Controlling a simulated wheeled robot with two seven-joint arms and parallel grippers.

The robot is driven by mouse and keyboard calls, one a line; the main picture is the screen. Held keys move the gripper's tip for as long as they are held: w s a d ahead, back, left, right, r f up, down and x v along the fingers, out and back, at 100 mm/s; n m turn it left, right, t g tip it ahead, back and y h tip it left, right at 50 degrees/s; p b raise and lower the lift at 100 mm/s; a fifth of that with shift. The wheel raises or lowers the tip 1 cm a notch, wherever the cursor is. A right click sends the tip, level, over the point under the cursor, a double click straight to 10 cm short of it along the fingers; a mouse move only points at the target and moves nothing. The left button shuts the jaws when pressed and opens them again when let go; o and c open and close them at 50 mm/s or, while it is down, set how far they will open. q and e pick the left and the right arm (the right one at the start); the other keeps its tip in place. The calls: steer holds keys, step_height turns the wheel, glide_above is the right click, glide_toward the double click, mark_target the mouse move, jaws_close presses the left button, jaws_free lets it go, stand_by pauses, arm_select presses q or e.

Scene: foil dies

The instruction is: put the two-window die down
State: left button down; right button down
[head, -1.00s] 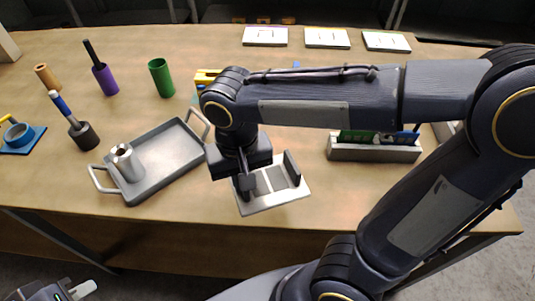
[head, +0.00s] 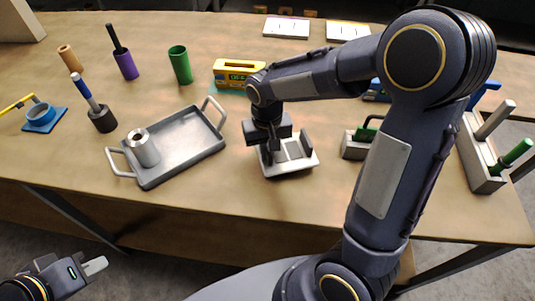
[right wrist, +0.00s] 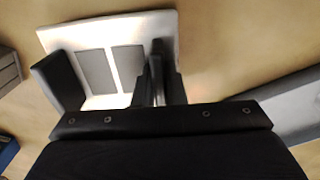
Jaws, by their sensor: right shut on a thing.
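The two-window die (head: 301,165) is a pale plate with two grey windows and a dark upright block at each end. My right gripper (head: 266,150) is shut on the block at its left end in the head view. In the right wrist view the die (right wrist: 101,101) shows its two windows side by side, with the fingers (right wrist: 158,85) at the near right. The die lies over the table's front half, right of the tray; whether it touches the table I cannot tell. My left gripper (head: 93,267) is low at the left, off the table; its opening is unclear.
A grey tray (head: 190,155) with a metal cylinder (head: 142,148) stands left of the die. A yellow box (head: 238,72) is behind it. Racks with green and blue pieces (head: 480,160) stand at the right, partly behind my arm. White cards (head: 286,27) lie at the back.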

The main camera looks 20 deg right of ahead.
steer(key=shift+w+f, duration=0.15)
steer(key=shift+f, duration=1.55)
steer(key=shift+f, duration=0.1)
steer(key=shift+f+b, duration=0.15)
steer(key=shift+b, duration=0.15)
steer(key=c, duration=1.5)
jaws_free()
